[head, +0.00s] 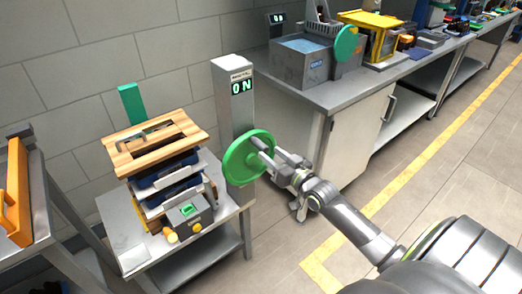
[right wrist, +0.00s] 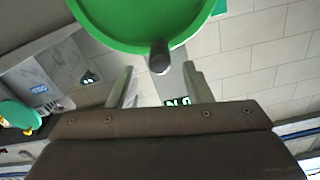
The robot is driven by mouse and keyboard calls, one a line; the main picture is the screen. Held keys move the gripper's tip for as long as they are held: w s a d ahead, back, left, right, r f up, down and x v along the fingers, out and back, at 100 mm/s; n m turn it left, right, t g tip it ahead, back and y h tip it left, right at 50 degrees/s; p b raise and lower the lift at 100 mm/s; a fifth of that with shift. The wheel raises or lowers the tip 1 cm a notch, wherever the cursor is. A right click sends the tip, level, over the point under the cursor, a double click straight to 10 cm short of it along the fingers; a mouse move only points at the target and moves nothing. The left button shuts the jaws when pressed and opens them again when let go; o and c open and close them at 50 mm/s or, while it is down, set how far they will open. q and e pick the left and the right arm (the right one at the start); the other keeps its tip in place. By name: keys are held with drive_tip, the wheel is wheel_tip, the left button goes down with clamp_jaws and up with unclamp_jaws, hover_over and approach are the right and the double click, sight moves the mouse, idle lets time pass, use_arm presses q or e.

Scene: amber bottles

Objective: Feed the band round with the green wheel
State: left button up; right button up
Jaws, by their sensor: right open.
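The green wheel (head: 240,163) is mounted on the side of a grey post (head: 226,98) whose display reads "0 N". My right gripper (head: 264,150) is at the wheel's right side with its fingers pointing at it. In the right wrist view, the wheel (right wrist: 130,20) fills the top, and its dark handle peg (right wrist: 159,58) points towards the camera. My right gripper (right wrist: 160,80) is open there, with the peg centred between the fingers, near their tips. I cannot make out a band. My left gripper is not in view.
A small table (head: 133,259) left of the post bears a stack with a wooden board (head: 185,127) and a grey box with a green button (head: 188,210). A bench (head: 350,92) behind holds a water tank with another green wheel (head: 346,43). Floor at right is clear.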

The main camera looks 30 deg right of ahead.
sight(267, 151)
drive_tip(key=w, duration=0.2)
drive_tip(key=w+b, duration=0.1)
drive_tip(key=w, duration=0.3)
drive_tip(key=shift+a, duration=0.25)
clamp_jaws()
